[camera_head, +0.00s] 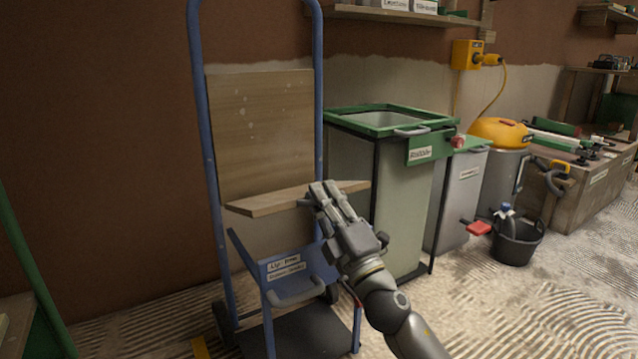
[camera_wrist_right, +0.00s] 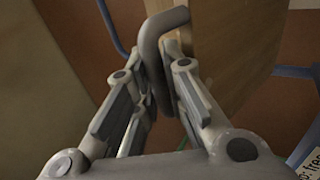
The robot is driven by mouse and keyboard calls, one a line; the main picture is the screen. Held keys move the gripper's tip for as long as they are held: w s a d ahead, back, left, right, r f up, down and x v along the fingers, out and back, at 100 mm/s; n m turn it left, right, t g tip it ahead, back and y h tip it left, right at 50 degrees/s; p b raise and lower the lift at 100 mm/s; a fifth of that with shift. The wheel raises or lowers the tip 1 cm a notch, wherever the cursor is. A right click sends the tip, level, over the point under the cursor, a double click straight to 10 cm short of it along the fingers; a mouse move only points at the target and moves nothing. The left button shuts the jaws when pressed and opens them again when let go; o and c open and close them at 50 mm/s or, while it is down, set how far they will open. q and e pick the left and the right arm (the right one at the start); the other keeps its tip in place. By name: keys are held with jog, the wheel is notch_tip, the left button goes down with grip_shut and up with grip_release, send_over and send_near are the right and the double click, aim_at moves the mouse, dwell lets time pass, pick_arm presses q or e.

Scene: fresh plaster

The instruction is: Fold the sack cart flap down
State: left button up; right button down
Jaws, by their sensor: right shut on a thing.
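The sack cart (camera_head: 205,130) stands upright at the left, with a blue tube frame and a wooden back panel (camera_head: 262,125). Its wooden flap (camera_head: 265,203) sticks out from the frame, roughly level, above a blue labelled lower part (camera_head: 285,268). My right gripper (camera_head: 322,192) is at the flap's front edge and covers part of it. In the right wrist view its fingers (camera_wrist_right: 160,78) are shut on a grey bar handle (camera_wrist_right: 163,25), beside the wooden board (camera_wrist_right: 225,45). My left gripper is not in view.
A green-rimmed rubble bin (camera_head: 395,190) stands close to the right of the cart and my right arm. Beyond it are a grey bin (camera_head: 458,200), a yellow-topped machine (camera_head: 500,135) and a black bucket (camera_head: 517,242). The floor at the front right is clear.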

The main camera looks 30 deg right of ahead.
notch_tip(320, 180, down, 10)
jog(key=s+b, duration=0.2)
jog(key=b, duration=0.4)
jog(key=shift+f, duration=0.4)
jog(key=c, duration=1.8)
grip_release()
jog(key=shift+d, duration=0.1)
jog(key=shift+o, duration=0.2)
jog(key=shift+s+h, duration=0.1)
jog(key=shift+h, duration=0.2)
notch_tip(320, 180, up, 10)
